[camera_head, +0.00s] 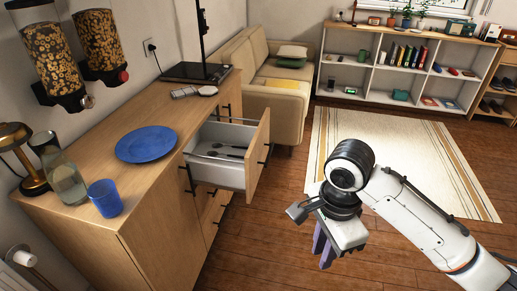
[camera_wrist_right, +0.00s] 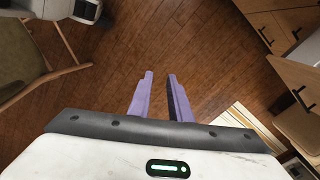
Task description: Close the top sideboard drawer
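The sideboard (camera_head: 160,222) stands on the left in the head view. Its top drawer (camera_head: 258,155) is pulled well out, with a wooden front, a dark handle and a pale inside holding dark utensils. My right gripper (camera_head: 323,246) is to the right of the drawer front and apart from it, with its purple fingers pointing down over the floor. In the right wrist view the fingers (camera_wrist_right: 160,76) are parted with nothing between them, so it is open. Wooden fronts with dark handles show at the upper right there. My left gripper is not in view.
A blue plate (camera_head: 147,144), a blue cup (camera_head: 105,198), a glass bottle (camera_head: 65,181) and a lamp (camera_head: 28,160) stand on the sideboard. A sofa (camera_head: 275,105) is behind the drawer. Wooden floor and a striped rug (camera_head: 400,145) lie to the right.

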